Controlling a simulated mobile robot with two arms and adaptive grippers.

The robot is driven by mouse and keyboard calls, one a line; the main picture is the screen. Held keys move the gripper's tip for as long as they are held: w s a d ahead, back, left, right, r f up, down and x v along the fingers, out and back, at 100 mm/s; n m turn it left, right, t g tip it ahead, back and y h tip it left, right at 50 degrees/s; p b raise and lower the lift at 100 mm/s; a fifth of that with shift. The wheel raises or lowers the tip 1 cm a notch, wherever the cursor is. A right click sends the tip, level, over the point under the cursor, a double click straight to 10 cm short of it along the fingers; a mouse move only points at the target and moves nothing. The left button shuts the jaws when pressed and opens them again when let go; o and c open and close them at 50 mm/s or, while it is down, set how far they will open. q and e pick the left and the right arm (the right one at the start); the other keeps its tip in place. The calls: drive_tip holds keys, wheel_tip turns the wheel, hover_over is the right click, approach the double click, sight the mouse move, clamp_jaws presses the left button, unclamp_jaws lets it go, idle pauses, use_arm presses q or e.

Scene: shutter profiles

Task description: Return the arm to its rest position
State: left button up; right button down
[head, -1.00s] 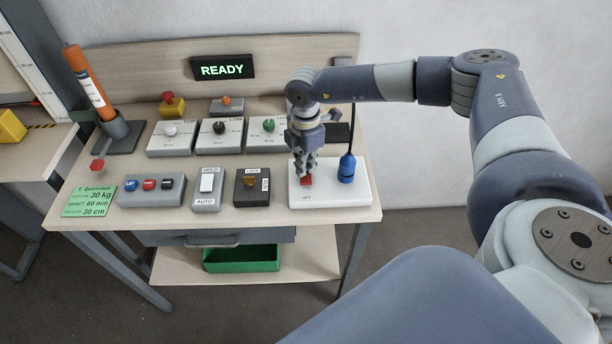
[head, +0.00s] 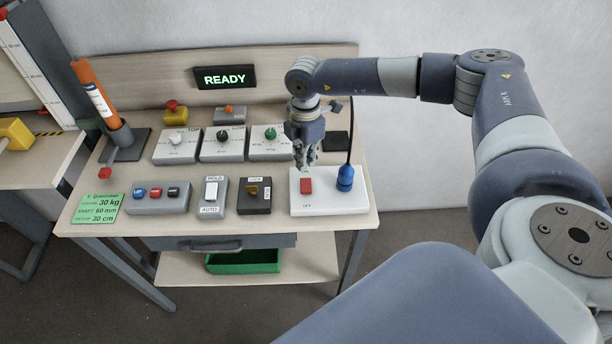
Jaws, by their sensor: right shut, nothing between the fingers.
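My right arm reaches in from the right side of the head view, over the table. Its right gripper (head: 306,166) points down, shut and empty, above the back part of a white switch box. A blue plug (head: 345,178) with a black cable stands on the same box. My left gripper is not in view.
A lit READY display (head: 224,77) is on the back panel. Several control boxes with knobs and switches fill the table (head: 240,226). An orange tube (head: 96,92) leans in a holder at the left. A green bin (head: 243,261) is below. The wall side at right is free of objects.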

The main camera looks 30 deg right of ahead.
drive_tip(key=shift+r, duration=0.3)
drive_tip(key=shift+f, duration=0.1)
